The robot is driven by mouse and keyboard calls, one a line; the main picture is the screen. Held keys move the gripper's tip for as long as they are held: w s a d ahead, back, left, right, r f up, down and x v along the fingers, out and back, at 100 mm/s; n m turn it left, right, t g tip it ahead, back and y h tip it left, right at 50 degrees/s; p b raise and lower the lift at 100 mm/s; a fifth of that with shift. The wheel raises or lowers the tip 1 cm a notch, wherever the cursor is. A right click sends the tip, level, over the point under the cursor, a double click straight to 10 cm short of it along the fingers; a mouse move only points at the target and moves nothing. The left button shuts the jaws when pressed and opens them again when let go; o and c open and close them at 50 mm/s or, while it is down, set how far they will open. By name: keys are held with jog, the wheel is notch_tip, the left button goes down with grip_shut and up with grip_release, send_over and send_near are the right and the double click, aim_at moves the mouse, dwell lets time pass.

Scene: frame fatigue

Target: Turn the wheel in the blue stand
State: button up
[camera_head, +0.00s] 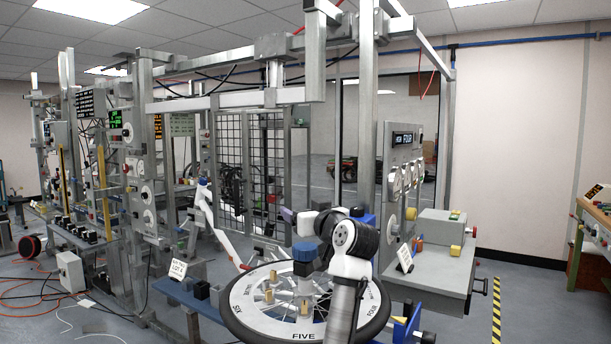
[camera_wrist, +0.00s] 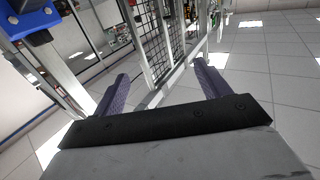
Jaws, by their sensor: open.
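The wheel (camera_head: 262,321) lies flat in the lower middle of the head view, with a black tyre and a pale disc marked FIVE, SIX and FOUR. Brass-coloured posts and a dark block with a blue top (camera_head: 305,252) stand over its middle. Blue stand parts show at its right (camera_head: 408,326); the rest is mostly hidden. My white and black arm crosses the wheel's right side. My gripper (camera_wrist: 161,71) is open and empty, with two purple fingers wide apart in the wrist view. In the head view a purple fingertip (camera_head: 287,213) shows above and behind the wheel, apart from it.
A grey cabinet (camera_head: 435,257) stands right of the wheel. A metal frame with a mesh panel (camera_head: 232,165) rises behind. A white bent bar (camera_head: 222,236) and a small sign (camera_head: 177,268) are at the left. Open floor lies at the far right; cables cover the left floor.

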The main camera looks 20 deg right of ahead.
notch_tip(320, 180, up, 10)
jog(key=shift+r, duration=0.15)
dwell(0.5)
